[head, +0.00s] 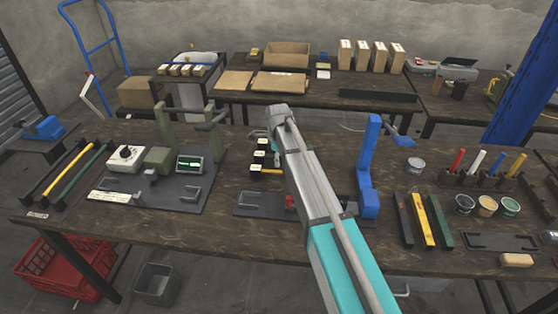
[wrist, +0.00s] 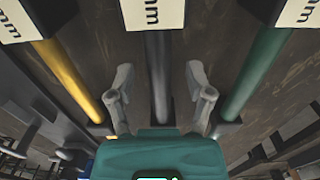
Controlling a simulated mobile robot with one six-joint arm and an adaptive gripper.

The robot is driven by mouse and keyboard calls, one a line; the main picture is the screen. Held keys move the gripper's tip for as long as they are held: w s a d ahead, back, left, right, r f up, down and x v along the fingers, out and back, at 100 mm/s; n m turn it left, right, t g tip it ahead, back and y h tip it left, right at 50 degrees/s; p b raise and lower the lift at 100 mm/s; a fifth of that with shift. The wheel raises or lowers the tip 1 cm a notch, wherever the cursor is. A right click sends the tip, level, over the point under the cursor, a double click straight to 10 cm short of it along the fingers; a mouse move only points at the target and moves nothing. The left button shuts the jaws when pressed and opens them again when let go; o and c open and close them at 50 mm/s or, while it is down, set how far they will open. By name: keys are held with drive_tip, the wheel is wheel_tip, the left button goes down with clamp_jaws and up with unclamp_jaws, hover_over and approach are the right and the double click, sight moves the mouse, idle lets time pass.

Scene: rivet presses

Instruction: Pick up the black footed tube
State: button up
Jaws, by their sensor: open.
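The black footed tube (wrist: 157,65) runs down the middle of the wrist view, between a yellow tube (wrist: 68,78) on the left and a green tube (wrist: 255,75) on the right. My gripper (wrist: 159,88) is open, with one finger on each side of the black tube and a visible gap on both sides.
A blue upright stand (head: 369,170) stands right of my arm. Several tubes lie at the far left of the bench (head: 215,240). Colored bars (head: 422,222) and small cups (head: 487,206) are at the right. A press fixture (head: 160,160) is on the left.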

clamp_jaws()
idle(0.4)
drive_tip(key=shift+r, duration=0.1)
wheel_tip(320, 180, up, 2)
drive_tip(key=p, duration=0.2)
drive_tip(key=shift+r+p, duration=0.25)
drive_tip(key=shift+p, duration=0.15)
drive_tip(key=s+d+r+p, duration=0.2)
drive_tip(key=s+r+p, duration=0.8)
drive_tip(key=s, duration=0.3)
drive_tip(key=shift+s+d+r, duration=0.15)
drive_tip(key=shift+s+d, duration=0.2)
drive_tip(key=shift+s, duration=0.05)
idle(0.4)
